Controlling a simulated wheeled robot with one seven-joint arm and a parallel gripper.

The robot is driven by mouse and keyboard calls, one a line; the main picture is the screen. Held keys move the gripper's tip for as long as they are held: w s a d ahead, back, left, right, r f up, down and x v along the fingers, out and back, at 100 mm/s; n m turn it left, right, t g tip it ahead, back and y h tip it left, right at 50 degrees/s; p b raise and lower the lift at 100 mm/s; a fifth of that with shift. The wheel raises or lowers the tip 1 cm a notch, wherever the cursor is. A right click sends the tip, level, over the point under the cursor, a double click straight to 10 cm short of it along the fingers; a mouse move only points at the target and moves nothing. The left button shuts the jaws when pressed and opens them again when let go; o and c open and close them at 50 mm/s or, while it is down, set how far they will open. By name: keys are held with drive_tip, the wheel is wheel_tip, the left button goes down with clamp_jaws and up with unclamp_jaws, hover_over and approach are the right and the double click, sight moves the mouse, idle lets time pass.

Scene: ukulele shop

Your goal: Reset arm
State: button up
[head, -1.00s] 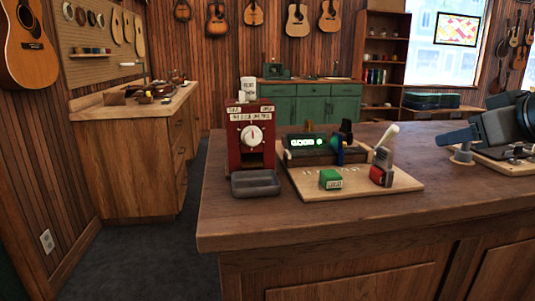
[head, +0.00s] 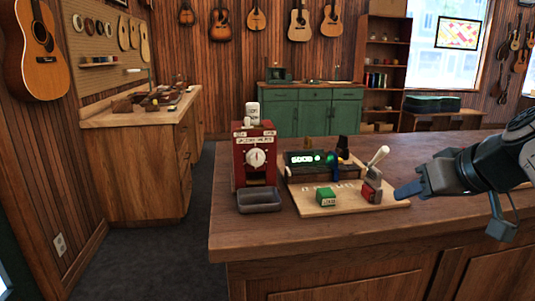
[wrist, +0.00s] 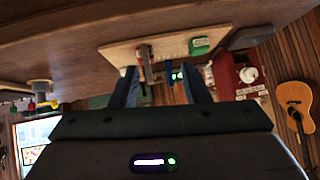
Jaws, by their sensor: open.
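My gripper (head: 408,191) shows at the right of the head view, above the wooden counter (head: 330,236) and just right of the wooden board. In the wrist view its two fingers (wrist: 163,78) are apart, with nothing held between them. The counter and board appear upside down in that view. My dark arm comes in from the right edge of the head view.
A red dial machine (head: 254,160) with a grey tray (head: 260,200) stands left. The counter's front strip is clear.

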drive_tip(key=s+a+f+m+g+h+p, duration=0.2)
drive_tip(key=s+a+f+g+p, duration=0.3)
drive_tip(key=s+a+p, duration=0.6)
drive_tip(key=g+h+p, duration=0.1)
drive_tip(key=p, duration=0.5)
drive_tip(key=shift+s+a+p, duration=0.25)
drive_tip(key=shift+a+p, duration=0.05)
drive_tip(key=shift+a, duration=0.1)
